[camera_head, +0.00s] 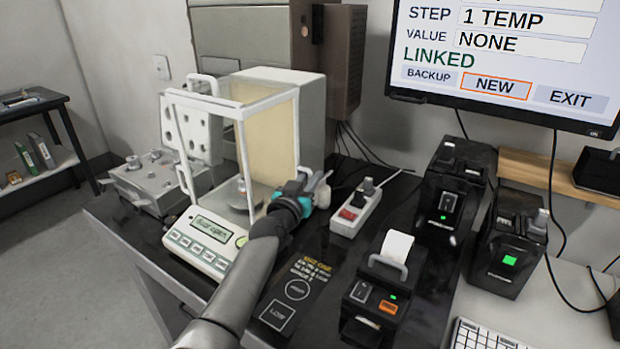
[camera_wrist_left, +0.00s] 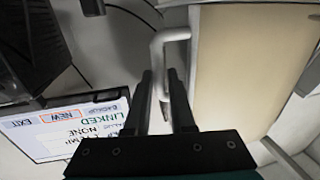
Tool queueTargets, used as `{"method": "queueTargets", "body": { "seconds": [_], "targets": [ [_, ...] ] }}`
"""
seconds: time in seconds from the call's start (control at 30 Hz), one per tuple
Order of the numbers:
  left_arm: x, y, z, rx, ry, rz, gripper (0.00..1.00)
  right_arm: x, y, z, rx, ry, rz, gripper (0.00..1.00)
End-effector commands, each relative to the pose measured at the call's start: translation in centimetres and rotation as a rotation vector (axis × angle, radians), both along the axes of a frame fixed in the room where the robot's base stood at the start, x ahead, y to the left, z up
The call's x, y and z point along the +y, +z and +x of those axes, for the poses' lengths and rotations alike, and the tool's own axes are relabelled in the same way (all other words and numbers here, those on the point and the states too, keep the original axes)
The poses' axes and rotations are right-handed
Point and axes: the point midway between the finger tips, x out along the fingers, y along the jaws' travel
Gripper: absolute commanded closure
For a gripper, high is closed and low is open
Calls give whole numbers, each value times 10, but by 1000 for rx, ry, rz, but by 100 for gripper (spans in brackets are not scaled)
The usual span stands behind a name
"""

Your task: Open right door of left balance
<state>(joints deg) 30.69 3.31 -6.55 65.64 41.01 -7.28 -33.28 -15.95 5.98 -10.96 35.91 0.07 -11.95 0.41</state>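The balance (camera_head: 215,232) is a white instrument with a keypad and small display in front and a glass-walled chamber behind. Its right door (camera_head: 272,135) is a tan-looking pane in a white frame. The pane also fills the right of the left wrist view (camera_wrist_left: 245,75), with a white bar handle (camera_wrist_left: 157,62) at its left edge. My left gripper (camera_head: 312,187) is beside the chamber's right side. In the left wrist view its two dark fingers (camera_wrist_left: 160,85) stand apart, with the handle between them; I cannot tell if they touch it. My right gripper is out of view.
A power strip (camera_head: 356,206) lies just right of my left gripper. A small printer (camera_head: 378,290) and black devices (camera_head: 452,185) stand farther right. A metal weight box (camera_head: 150,182) is left of the balance. A monitor (camera_head: 505,55) hangs above the right side.

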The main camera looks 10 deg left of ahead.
Motion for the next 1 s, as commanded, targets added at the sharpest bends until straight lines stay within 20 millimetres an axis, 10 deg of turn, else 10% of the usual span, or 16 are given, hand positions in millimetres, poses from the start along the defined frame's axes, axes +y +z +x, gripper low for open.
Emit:
{"method": "queueTargets", "body": {
  "seconds": [0.47, 1.0],
  "targets": [
    [2, 1, -10, 0, 1, 0, 73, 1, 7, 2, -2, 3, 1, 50],
    [14, 1, -89, 2, 1, 2, 73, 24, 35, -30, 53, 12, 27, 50]
  ]
}}
